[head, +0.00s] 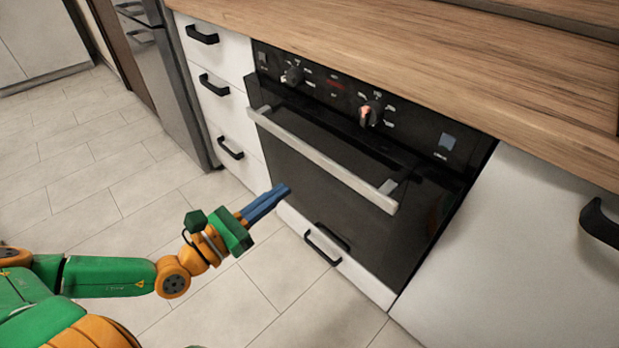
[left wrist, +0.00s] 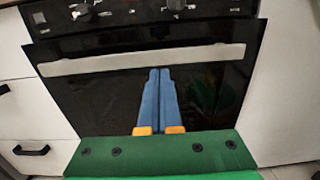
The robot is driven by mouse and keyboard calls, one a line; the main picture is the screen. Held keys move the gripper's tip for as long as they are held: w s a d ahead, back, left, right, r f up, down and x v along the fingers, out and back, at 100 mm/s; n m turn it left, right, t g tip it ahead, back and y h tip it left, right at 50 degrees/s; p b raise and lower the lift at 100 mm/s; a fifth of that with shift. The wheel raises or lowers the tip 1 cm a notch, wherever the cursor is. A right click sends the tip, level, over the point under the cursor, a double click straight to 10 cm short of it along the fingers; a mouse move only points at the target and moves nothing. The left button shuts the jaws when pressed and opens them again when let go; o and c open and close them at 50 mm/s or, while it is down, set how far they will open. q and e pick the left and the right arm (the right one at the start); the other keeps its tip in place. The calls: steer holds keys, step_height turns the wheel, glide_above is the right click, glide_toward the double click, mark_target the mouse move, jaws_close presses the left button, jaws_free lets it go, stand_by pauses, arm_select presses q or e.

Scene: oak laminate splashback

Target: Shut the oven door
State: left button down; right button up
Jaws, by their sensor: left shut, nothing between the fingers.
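The oven (head: 330,85) is black and built in under the worktop. Its dark glass door (head: 325,185) stands upright or nearly so; I cannot tell for certain whether a narrow gap is left at its top edge. The pale bar handle (head: 320,158) runs across the top of the door and also shows in the left wrist view (left wrist: 110,62). My left gripper (head: 287,189) has its blue fingers together and empty, in front of the door's lower left part. In the left wrist view the fingers (left wrist: 159,72) point toward the door, with tips near the handle's line. My right gripper is out of view.
White drawers (head: 225,105) with black handles stand left of the oven, and a white cabinet (head: 520,250) stands right. A low drawer (head: 340,262) sits beneath the door. The wooden worktop (head: 430,50) overhangs above. The tiled floor (head: 110,180) is clear.

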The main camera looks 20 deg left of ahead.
mark_target(322, 160)
arm_select(q)
steer(key=p+x, duration=0.1)
steer(key=x, duration=0.7)
steer(key=shift+w+a+r, duration=0.1)
steer(key=shift+w+r, duration=0.05)
steer(key=shift+w+d, duration=0.25)
steer(key=shift+w, duration=0.2)
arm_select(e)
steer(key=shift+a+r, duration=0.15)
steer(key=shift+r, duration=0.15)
